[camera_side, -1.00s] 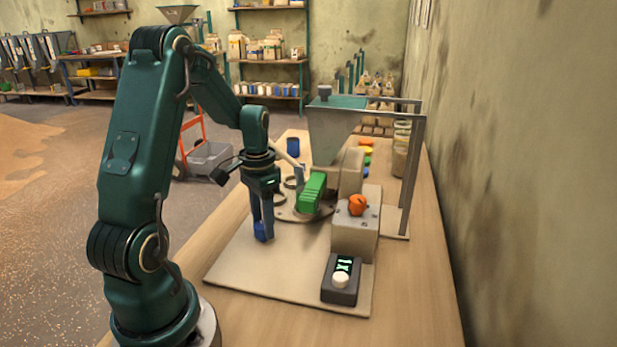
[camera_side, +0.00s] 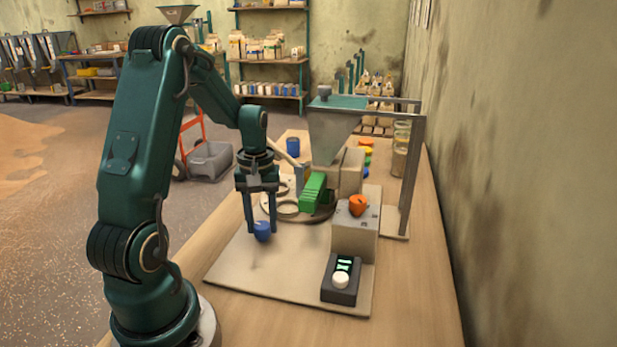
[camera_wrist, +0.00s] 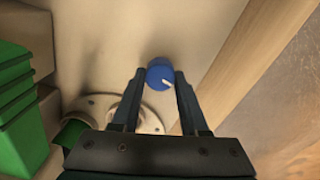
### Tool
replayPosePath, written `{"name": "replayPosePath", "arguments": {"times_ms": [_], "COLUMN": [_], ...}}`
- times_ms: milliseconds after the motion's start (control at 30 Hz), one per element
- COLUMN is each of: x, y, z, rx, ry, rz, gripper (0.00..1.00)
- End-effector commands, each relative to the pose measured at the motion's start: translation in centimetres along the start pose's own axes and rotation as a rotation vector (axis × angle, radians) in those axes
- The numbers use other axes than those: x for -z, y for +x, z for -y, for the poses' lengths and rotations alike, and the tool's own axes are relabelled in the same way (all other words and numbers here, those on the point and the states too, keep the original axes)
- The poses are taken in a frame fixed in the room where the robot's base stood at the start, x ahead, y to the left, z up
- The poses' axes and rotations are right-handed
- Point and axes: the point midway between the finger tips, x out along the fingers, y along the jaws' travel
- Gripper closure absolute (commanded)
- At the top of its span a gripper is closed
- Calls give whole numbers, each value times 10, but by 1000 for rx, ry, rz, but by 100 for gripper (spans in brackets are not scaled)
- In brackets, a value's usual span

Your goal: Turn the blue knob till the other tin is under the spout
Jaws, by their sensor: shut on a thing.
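The blue knob (camera_side: 262,232) stands on the pale base board, left of the round turntable (camera_side: 318,217). My gripper (camera_side: 262,226) points down with a finger on each side of the knob, shut on it. In the wrist view the knob (camera_wrist: 157,72) sits between the fingertips, its white mark towards the lower right. The turntable carries pale rings (camera_side: 287,208) at its near left side. A green ribbed piece (camera_side: 312,192) hangs over it beneath the hopper (camera_side: 333,130). I cannot make out a tin on the turntable or the spout's opening.
A grey box with an orange knob (camera_side: 358,205) stands to the right. A dark box with a lit display (camera_side: 344,265) and white button is in front. A blue cup (camera_side: 293,146) stands behind. The front left of the board (camera_side: 255,270) is clear.

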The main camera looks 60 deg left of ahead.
Motion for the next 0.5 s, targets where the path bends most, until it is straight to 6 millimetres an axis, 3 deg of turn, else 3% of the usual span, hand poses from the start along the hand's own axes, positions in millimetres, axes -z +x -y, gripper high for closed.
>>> {"name": "replayPosePath", "arguments": {"times_ms": [500], "x": [1], "y": [0], "z": [0], "rx": [-1], "ry": [-180], "rz": [-3], "gripper": [100]}}
